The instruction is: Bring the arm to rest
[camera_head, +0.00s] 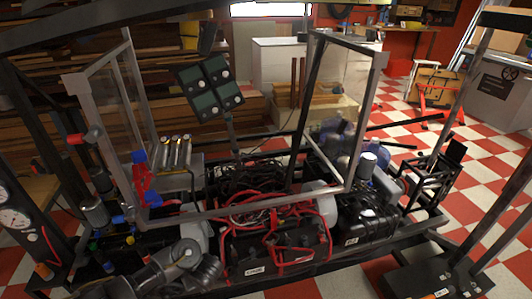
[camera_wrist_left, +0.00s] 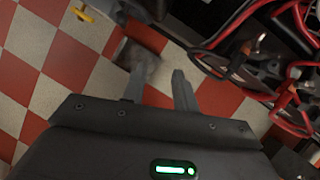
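My left gripper (camera_wrist_left: 160,76) shows in the left wrist view with its two grey fingers apart. The gap between them shows red and white checkered floor and holds nothing. A blurred grey-brown piece (camera_wrist_left: 138,54) lies in line with the left finger's tip; I cannot tell what it is or whether they touch. In the head view, grey rounded links of what looks like my left arm (camera_head: 165,268) come in at the bottom left, in front of the machine. The gripper's fingers cannot be made out there. My right gripper is in neither view.
A framed machine (camera_head: 270,208) with clear panels, black cases and red cables fills the middle. Red cables (camera_wrist_left: 292,100) also crowd the wrist view's right side. A gauge panel (camera_head: 18,220) stands at far left. Open checkered floor (camera_head: 485,185) lies to the right.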

